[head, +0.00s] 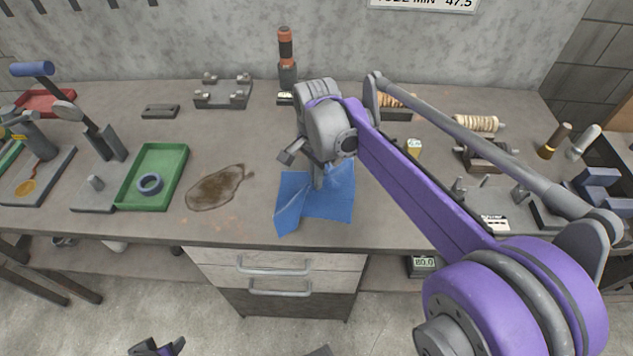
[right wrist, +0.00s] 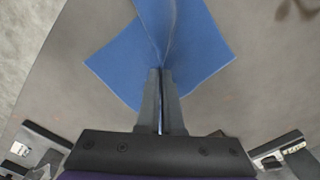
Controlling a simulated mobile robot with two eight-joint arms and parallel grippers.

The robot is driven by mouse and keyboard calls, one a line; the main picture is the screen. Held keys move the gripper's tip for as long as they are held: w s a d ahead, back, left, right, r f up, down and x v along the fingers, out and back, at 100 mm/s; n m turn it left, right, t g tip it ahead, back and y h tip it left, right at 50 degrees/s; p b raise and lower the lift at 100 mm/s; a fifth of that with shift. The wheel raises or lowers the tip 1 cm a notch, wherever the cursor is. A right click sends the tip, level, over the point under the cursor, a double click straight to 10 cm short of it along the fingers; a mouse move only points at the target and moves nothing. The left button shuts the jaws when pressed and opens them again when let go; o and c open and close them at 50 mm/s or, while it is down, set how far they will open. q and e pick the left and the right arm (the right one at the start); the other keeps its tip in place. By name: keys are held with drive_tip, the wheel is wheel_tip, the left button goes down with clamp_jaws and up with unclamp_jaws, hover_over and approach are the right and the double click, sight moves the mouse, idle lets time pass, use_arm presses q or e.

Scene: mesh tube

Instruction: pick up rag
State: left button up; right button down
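The blue rag (head: 330,195) lies on the grey workbench, just right of a brown stain, with its front left corner folded. In the right wrist view the rag (right wrist: 205,50) rises in a fold towards my fingers. My right gripper (head: 318,186) reaches down onto the rag. In the right wrist view my right gripper (right wrist: 161,72) has its fingers close together, with a thin blue strip of rag between them. Part of the rag is hidden by the gripper. A dark and purple part of mine shows at the head view's bottom edge; no left fingers can be made out.
A grey fixture (head: 223,93) and an orange-and-black cylinder (head: 286,58) stand at the back. Spools (head: 476,123) and small fixtures fill the right side. Drawers (head: 275,268) are below.

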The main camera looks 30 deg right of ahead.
use_arm(q)
wheel_tip(320, 180, up, 7)
drive_tip(key=w+p, duration=0.1)
drive_tip(key=p, duration=0.4)
drive_tip(key=shift+w+r, duration=0.15)
drive_tip(key=shift+w, duration=0.25)
use_arm(e)
wheel_tip(320, 180, up, 9)
drive_tip(key=shift+r, duration=0.15)
